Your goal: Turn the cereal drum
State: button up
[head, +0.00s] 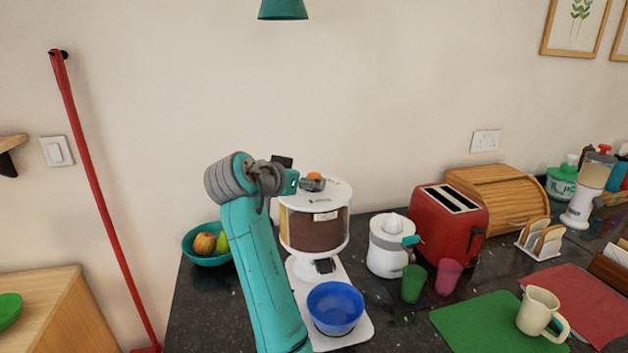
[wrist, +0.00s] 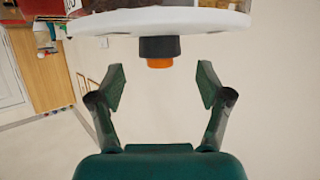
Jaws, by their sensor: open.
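The cereal drum (head: 318,228) stands upright on a white stand on the dark counter, with brown cereal showing behind its clear wall. Its white top disc (wrist: 215,20) fills the upper edge of the wrist view. A black knob (wrist: 160,46) with an orange cap (wrist: 160,63) stands out from this disc. My gripper (wrist: 162,72) is open, with a finger to each side of the knob's line and clear gaps; the orange cap lies about level with the fingertips. In the head view my gripper (head: 311,184) is at the drum's top, and my arm hides part of the drum's left side.
A blue bowl (head: 335,307) sits on the stand's base below the drum. A fruit bowl (head: 204,257) is left of my arm. A white juicer (head: 388,250), a red toaster (head: 450,226) and two cups, green (head: 413,284) and pink (head: 448,276), stand to the right.

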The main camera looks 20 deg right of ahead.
jog(key=shift+x, duration=2.75)
grip_shut()
